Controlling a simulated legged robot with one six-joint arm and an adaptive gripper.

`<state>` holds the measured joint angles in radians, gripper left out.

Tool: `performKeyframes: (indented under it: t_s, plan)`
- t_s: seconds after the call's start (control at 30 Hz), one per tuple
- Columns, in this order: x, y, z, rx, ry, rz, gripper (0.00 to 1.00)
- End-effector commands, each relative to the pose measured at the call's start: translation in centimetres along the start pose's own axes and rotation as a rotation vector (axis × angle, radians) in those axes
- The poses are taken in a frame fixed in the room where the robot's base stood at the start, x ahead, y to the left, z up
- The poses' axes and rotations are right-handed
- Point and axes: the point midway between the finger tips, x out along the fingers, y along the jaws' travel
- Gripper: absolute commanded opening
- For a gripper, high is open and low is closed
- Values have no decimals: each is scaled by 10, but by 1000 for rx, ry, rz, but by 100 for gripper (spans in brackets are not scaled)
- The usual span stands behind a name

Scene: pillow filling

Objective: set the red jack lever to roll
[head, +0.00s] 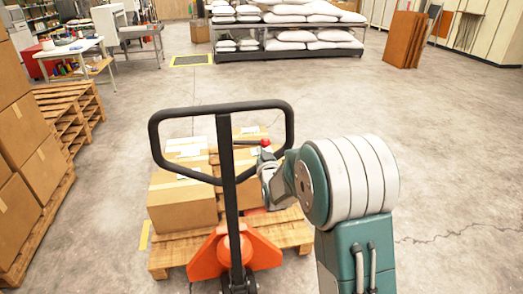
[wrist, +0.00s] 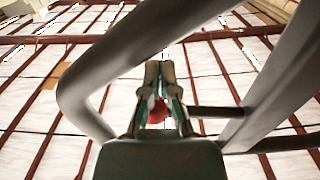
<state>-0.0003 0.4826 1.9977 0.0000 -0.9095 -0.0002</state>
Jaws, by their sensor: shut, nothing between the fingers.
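The red jack lever's knob (head: 265,142) sits at the end of a thin dark rod on the pallet jack's handle (head: 228,160), inside the black handle loop. My gripper (head: 268,166) is just below the red knob in the head view, partly hidden by my arm. In the wrist view, my gripper (wrist: 160,72) points up with its fingers together and nothing held. The red knob (wrist: 157,112) shows behind the fingers, partly covered by them. Whether the fingers touch it I cannot tell.
The orange jack base (head: 235,255) stands at a wooden pallet (head: 165,255) carrying cardboard boxes (head: 183,200). Stacked boxes on pallets (head: 35,170) stand at the left. A rack with white sacks (head: 290,30) is at the back. Open floor lies to the right.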

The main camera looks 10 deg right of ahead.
Motion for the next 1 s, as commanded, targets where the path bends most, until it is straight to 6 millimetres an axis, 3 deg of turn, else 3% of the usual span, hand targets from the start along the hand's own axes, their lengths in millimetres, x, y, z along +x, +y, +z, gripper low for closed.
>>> performKeyframes:
  t_s: [0.57, 1.0]
  plan:
    - [-2, 0, 30, 1, -11, 1, 0]
    - [-46, 1, 31, 2, -17, 2, 0]
